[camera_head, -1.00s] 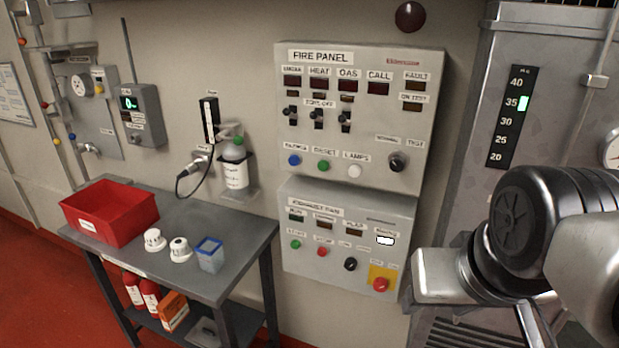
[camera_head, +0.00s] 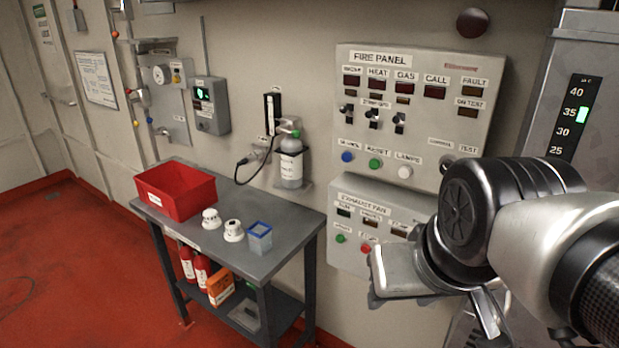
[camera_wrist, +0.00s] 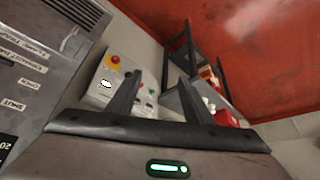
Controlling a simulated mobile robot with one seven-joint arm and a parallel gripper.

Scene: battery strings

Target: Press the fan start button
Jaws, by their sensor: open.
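The exhaust fan panel (camera_head: 345,257) is a pale box on the wall below the fire panel. Its green button (camera_head: 340,239), with a small label above that looks like START, is at the lower left of its face. A red button (camera_head: 366,248) is beside it on the right. My arm hides the panel's right part in the head view. In the wrist view the panel (camera_wrist: 96,92) is tilted, with a red knob (camera_wrist: 115,60) on yellow and a lit white indicator (camera_wrist: 106,83). My gripper (camera_wrist: 153,75) is open and empty, its fingers partly overlapping the panel, apart from it.
The fire panel (camera_head: 425,60) is above, with switches and buttons. A metal cabinet (camera_head: 545,130) is at right. Red floor is clear at left.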

